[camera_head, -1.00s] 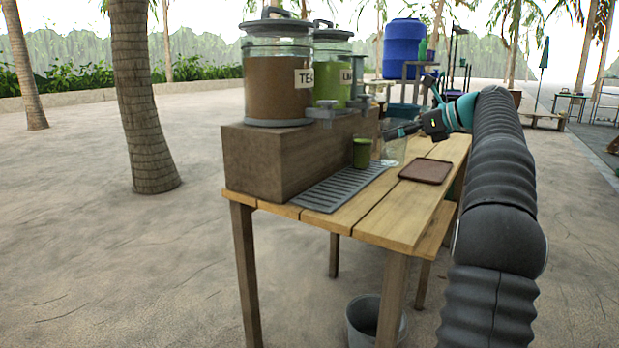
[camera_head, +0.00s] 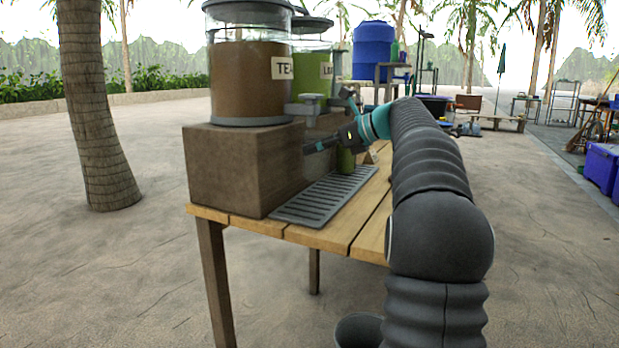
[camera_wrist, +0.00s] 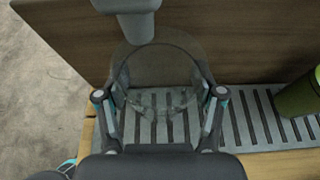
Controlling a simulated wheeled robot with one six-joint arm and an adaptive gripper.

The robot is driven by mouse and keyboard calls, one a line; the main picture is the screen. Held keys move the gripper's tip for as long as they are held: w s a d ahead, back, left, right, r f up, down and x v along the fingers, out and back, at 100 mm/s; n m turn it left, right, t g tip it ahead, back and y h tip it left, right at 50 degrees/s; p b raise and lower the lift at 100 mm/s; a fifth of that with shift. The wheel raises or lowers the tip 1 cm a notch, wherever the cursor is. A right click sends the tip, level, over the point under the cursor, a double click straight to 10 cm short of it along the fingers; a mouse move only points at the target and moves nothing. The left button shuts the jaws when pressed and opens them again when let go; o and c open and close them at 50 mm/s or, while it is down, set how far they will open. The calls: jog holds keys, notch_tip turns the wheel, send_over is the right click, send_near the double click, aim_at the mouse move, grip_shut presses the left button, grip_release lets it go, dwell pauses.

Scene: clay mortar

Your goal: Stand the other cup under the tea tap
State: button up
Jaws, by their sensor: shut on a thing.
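A clear cup (camera_wrist: 158,72) with pale pieces in it, perhaps ice, is between the fingers of my gripper (camera_wrist: 160,108) in the wrist view. My gripper is shut on it, over the left part of the slotted drip tray (camera_wrist: 254,122). The grey tea tap (camera_wrist: 138,22) overlaps the cup's far rim from above. I cannot tell if the cup's base touches the tray. In the head view the tea tap (camera_head: 308,103) juts from the TEA jar (camera_head: 245,80), with my gripper (camera_head: 310,148) below it. The green-filled cup (camera_head: 346,161) stands on the tray behind my gripper.
The wooden block (camera_head: 235,172) under the jars walls off the tray's back side. The green lime jar (camera_head: 312,66) stands beyond the tea jar. The drip tray (camera_head: 312,208) is bare at its near end. The table (camera_head: 330,243) ends just left of the tray.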

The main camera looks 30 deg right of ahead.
aim_at(304, 168)
jog(key=shift+w+a+f, duration=0.15)
jog(key=shift+a+f, duration=0.55)
jog(key=shift+a, duration=0.2)
jog(key=shift+f+b, duration=1)
jog(key=shift+f, duration=0.85)
jog(key=shift+f, duration=0.2)
jog(key=o, duration=1.3)
jog(key=shift+r, duration=0.1)
jog(key=shift+d+r, duration=0.15)
jog(key=shift+r, duration=0.05)
jog(key=p+v, duration=0.2)
jog(key=v, duration=1)
